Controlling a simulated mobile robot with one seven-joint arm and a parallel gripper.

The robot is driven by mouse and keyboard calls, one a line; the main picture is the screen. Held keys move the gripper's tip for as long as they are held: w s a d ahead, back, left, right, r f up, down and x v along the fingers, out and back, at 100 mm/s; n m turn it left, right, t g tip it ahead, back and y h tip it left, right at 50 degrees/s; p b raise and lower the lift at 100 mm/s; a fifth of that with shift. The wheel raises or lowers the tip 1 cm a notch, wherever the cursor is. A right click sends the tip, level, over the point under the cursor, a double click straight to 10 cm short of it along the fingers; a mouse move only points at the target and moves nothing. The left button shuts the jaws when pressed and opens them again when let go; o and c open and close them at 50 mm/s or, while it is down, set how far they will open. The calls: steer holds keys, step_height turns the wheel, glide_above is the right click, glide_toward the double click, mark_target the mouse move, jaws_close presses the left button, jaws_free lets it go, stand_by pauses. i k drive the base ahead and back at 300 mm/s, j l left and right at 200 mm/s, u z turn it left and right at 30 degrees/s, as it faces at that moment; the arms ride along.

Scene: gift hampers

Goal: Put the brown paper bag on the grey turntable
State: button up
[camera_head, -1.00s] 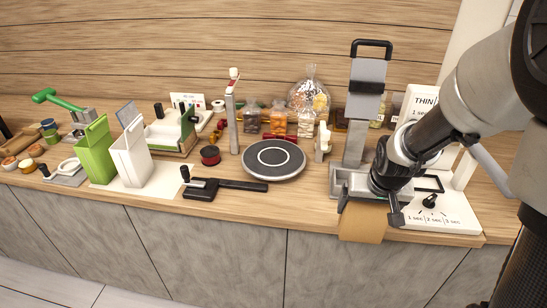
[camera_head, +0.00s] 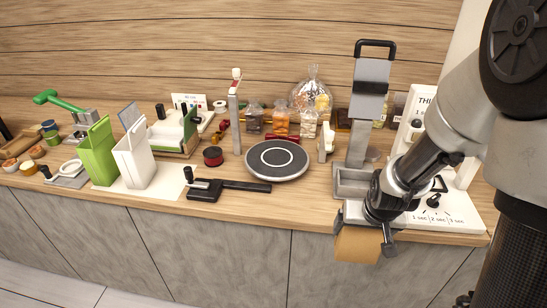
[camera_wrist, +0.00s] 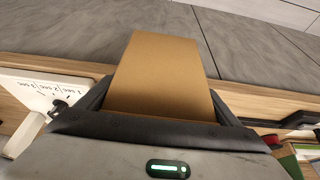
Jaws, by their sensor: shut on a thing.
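The brown paper bag (camera_head: 357,244) is held in my gripper (camera_head: 364,230), in front of the counter's front edge at the right. In the wrist view the bag (camera_wrist: 160,75) fills the space between the two dark fingers, and its far end points away from the palm. My gripper is shut on it. The grey turntable (camera_head: 277,160) is a round disc with a dark top and a pale ring, on the counter to the left of my gripper. Its top is empty.
A metal press-like stand (camera_head: 360,130) with a tray base stands just behind my gripper. A white dial panel (camera_head: 440,215) lies to the right.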

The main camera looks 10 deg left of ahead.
mark_target(277, 156)
steer(key=j, duration=1.25)
